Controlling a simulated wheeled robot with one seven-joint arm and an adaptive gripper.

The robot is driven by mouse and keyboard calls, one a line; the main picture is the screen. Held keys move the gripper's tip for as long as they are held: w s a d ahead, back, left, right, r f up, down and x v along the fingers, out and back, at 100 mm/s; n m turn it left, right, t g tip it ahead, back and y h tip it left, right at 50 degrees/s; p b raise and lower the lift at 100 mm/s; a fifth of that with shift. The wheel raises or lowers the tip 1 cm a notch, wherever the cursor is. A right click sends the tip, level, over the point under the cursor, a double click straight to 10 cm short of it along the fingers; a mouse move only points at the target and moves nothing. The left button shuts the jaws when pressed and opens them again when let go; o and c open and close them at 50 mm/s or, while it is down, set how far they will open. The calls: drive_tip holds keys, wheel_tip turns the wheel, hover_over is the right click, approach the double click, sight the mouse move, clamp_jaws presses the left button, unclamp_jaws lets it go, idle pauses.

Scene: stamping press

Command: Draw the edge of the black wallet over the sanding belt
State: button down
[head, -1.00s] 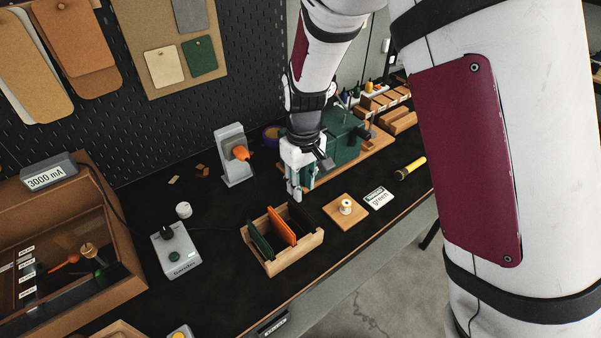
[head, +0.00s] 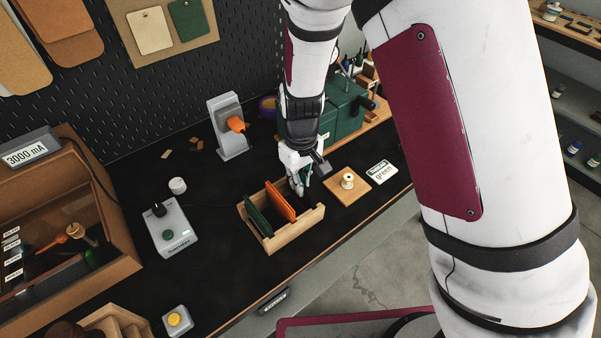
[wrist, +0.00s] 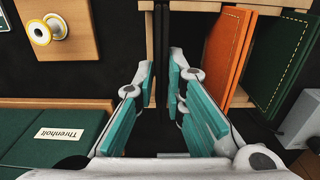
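The wooden rack (head: 285,238) holds a green wallet (head: 258,215) and an orange wallet (head: 281,201); both also show in the wrist view. My gripper (head: 299,187) is at the rack's right end. In the wrist view my gripper (wrist: 161,85) is open, its teal-padded fingers on either side of a dark strip (wrist: 161,55). This strip appears to be the black wallet, upright in its slot, though its outline is hard to tell from the black table. In the head view my gripper hides it. A grey upright machine (head: 226,125) has an orange part; I cannot clearly make out a sanding belt.
A green machine (head: 345,118) stands behind my gripper. A grey control box (head: 170,230) is left of the rack. Black table is clear between rack and grey machine.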

drive_tip(key=shift+s+r, duration=0.15)
drive_tip(key=shift+r, duration=0.15)
drive_tip(key=shift+r+p, duration=0.3)
drive_tip(key=shift+r, duration=0.15)
drive_tip(key=shift+r+p, duration=1.1)
drive_tip(key=shift+r, duration=2.4)
